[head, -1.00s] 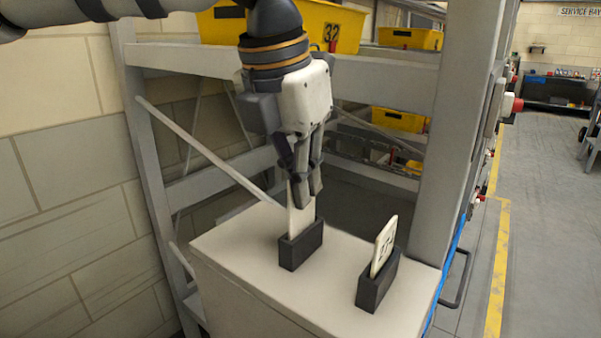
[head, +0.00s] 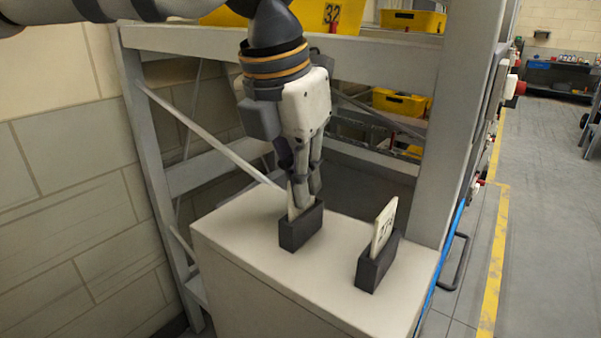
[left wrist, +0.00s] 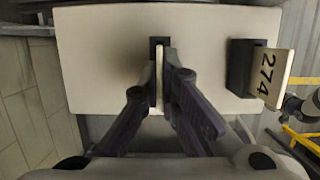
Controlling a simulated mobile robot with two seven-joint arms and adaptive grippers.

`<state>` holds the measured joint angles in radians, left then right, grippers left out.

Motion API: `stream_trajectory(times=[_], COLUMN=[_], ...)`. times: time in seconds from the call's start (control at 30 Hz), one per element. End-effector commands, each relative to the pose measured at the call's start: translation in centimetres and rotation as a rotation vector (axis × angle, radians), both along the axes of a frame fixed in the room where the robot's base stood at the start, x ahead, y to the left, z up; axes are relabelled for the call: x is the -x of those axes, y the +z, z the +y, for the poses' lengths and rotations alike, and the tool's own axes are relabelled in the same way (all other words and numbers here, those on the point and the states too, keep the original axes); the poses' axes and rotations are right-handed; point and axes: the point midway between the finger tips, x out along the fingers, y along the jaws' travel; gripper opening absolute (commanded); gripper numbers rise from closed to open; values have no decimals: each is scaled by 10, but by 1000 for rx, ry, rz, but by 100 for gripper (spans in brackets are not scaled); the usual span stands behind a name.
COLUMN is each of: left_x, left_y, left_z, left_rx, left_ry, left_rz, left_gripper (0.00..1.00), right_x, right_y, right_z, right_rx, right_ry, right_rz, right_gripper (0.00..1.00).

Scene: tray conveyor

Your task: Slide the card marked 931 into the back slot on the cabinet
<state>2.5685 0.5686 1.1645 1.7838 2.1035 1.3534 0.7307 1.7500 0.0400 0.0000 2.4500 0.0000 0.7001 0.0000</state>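My left gripper (head: 307,188) is shut on a white card (head: 293,206) and points down over the dark slot block (head: 301,228) on the left of the cabinet top (head: 325,263). The card's lower part is inside that block and its upper part is between my fingers. Its marking cannot be read. In the left wrist view the card (left wrist: 159,72) shows edge-on between the fingers (left wrist: 163,85). A second card, marked 274 (left wrist: 270,77), stands slightly tilted in the other dark slot block (head: 376,266) at the right. My right gripper is out of view.
A grey rack frame (head: 465,120) stands just behind and beside the cabinet. It holds yellow bins (head: 400,103). A brick wall (head: 75,190) is at the left. The cabinet top between the two blocks is clear.

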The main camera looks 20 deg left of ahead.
Motion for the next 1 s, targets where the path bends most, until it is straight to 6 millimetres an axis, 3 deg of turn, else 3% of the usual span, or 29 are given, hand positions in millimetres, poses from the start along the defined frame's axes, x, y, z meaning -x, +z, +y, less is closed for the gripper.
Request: stream_trajectory(times=[0.23, 0.37, 0.67, 0.77, 1.0], left_x=[0, 0, 0, 3, 20], left_y=[-6, -6, -4, 10, 73], left_z=[0, 0, 0, 1, 7], left_rx=[0, 0, 0, 1, 1], left_ry=[0, 0, 0, 1, 1], left_rz=[1, 1, 0, -4, -5], left_gripper=[0, 28, 28, 28, 28], right_x=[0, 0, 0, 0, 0], right_y=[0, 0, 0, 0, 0], right_z=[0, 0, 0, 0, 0], right_rx=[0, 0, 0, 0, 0], right_ry=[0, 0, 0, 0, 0], right_rz=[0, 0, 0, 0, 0], right_gripper=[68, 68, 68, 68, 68])
